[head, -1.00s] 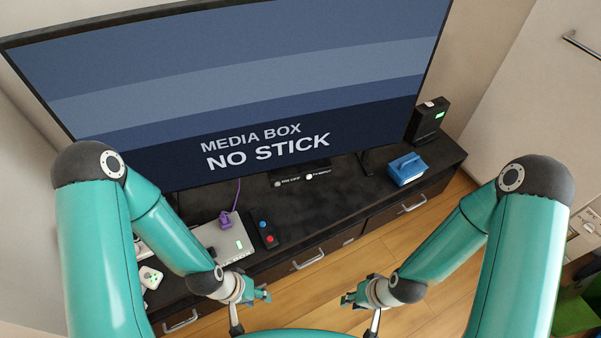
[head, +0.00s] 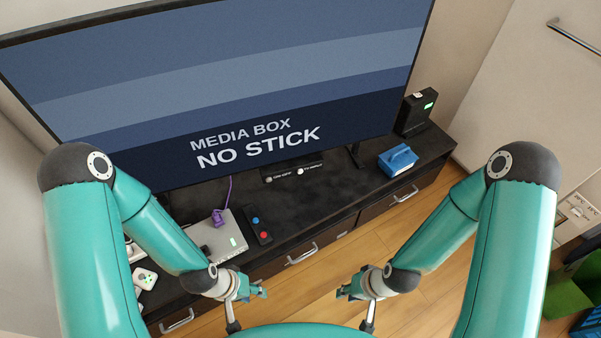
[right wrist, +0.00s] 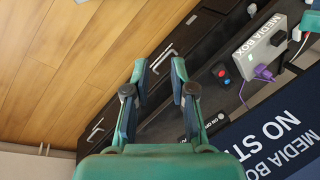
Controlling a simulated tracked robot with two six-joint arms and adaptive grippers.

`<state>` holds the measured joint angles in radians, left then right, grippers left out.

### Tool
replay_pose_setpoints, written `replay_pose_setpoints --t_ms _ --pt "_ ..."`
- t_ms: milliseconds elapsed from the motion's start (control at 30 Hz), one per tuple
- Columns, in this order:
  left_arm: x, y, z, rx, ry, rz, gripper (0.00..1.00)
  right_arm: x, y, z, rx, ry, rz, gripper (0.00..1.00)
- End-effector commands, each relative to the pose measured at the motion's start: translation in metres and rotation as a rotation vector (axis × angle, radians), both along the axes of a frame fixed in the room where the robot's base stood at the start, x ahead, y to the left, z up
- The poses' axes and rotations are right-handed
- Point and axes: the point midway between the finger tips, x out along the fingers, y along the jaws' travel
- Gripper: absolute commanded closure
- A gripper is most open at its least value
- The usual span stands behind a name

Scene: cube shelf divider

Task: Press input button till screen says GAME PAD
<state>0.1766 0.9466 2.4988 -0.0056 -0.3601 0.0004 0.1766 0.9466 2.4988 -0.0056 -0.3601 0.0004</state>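The large screen (head: 240,90) reads "MEDIA BOX" and "NO STICK"; part of it shows upside down in the right wrist view (right wrist: 290,120). Below its lower edge, a small dark panel (head: 290,169) has a grey button (head: 269,178) and a white button (head: 301,171). My left gripper (head: 262,290) looks open and empty in front of the cabinet. My right gripper (head: 342,292) is open and empty, also short of the cabinet; its spread fingers show in the right wrist view (right wrist: 157,72). Neither gripper touches the panel.
The black cabinet (head: 335,195) holds a grey media box (head: 210,240) with a purple plug (head: 218,217), a red-and-blue-button controller (head: 257,231), a blue box (head: 398,159) and a black device (head: 415,112) with a green light. Drawer handles protrude in front.

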Motion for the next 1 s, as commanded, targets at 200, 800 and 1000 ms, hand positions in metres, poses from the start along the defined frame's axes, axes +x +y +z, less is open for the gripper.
replay_pose_setpoints --t_ms 200,800,1000 --pt "0.0000 0.0000 0.0000 0.000 0.000 0.000 0.60 0.0000 0.0000 0.0000 0.000 0.000 0.000 1.00" --pt "0.0000 0.0000 0.0000 0.000 0.000 0.000 0.60 0.0000 0.0000 0.0000 0.000 0.000 0.000 1.00" --pt "0.0000 0.0000 0.0000 0.000 0.000 0.000 0.60 0.0000 0.0000 0.0000 0.000 0.000 0.000 1.00"
